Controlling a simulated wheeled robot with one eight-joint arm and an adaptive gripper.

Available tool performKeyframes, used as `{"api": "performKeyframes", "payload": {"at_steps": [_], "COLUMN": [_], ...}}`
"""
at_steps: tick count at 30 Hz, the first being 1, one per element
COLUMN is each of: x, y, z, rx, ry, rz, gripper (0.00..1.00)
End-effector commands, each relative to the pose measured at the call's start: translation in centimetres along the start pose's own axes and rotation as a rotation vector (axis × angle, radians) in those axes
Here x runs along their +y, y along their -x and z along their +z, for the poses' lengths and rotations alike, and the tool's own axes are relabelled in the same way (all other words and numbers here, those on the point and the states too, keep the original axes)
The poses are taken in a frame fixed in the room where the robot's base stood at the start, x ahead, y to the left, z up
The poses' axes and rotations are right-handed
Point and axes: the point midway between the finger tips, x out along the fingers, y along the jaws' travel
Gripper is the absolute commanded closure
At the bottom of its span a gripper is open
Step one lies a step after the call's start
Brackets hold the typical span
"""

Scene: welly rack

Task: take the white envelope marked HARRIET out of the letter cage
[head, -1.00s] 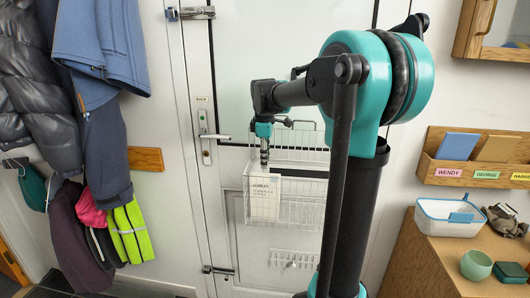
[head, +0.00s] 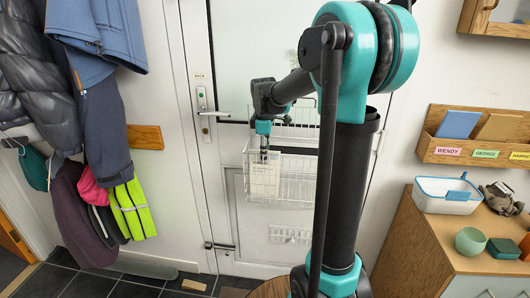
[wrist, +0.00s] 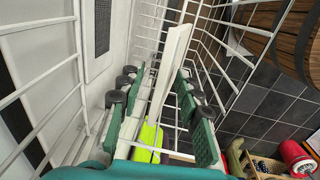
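The white envelope (head: 265,182) stands upright in the white wire letter cage (head: 305,187) on the door, seen through the front wires. Its writing is too small to read. My gripper (head: 264,158) points down into the top of the cage at the envelope's upper edge. In the wrist view, my gripper's green finger pads (wrist: 155,112) are apart. The envelope (wrist: 172,62) shows edge-on between them, nearer the right pad, with a gap on the left. I cannot tell whether it touches the right pad.
Cage wires run close on both sides of my fingers in the wrist view. Coats (head: 105,130) hang left of the door. A wooden letter rack (head: 440,146) with name labels is on the right wall, above a cabinet holding a white-and-blue box (head: 447,196).

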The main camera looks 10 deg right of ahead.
Motion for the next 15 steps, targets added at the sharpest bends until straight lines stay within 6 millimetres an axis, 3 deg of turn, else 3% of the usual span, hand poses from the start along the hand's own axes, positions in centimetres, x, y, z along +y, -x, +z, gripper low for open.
{"api": "performKeyframes", "payload": {"at_steps": [1,8,15], "x": [0.00,0.07,0.25], "y": [0.01,0.02,0.11], "z": [0.00,0.00,0.00], "rx": [0.000,0.000,0.000], "ry": [0.000,0.000,-0.001], "rz": [0.000,0.002,0.005], "gripper": [0.73,1.00,1.00]}}
